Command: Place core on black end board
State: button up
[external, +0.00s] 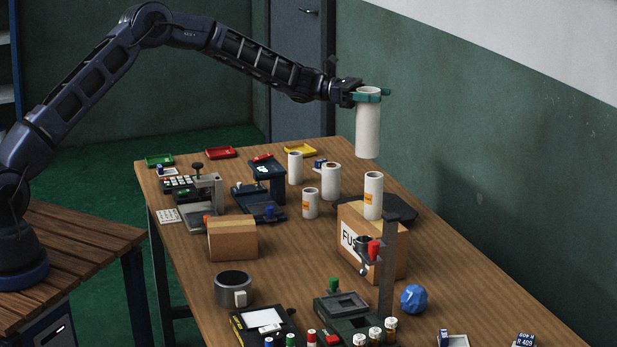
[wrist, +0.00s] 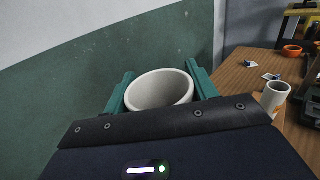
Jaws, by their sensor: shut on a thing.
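My gripper (external: 371,95), with green fingers, is shut around the upper end of a long white hollow core (external: 368,130). The core hangs upright in the air above the far right part of the table. In the wrist view the core's open rim (wrist: 159,90) sits between the green fingers (wrist: 160,88). A flat black end board (external: 402,209) lies on the table near the right edge, below and nearer the camera than the held core. It is partly hidden by a carton and a white tube with an orange label (external: 373,190).
Several white tubes (external: 331,182) stand upright left of the black board. The "FU" carton (external: 397,252) and a grey metal post (external: 388,270) stand in front. A blue ball (external: 414,298) lies right. The green wall (external: 480,170) runs along the table's right side.

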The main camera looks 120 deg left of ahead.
aim_at(377, 152)
notch_tip(377, 152, down, 16)
jog(key=shift+r, duration=0.1)
dwell(0.5)
jog(key=o, duration=1.5)
jog(key=shift+s, duration=0.25)
jog(key=s, duration=1.1)
jog(key=shift+s, duration=0.25)
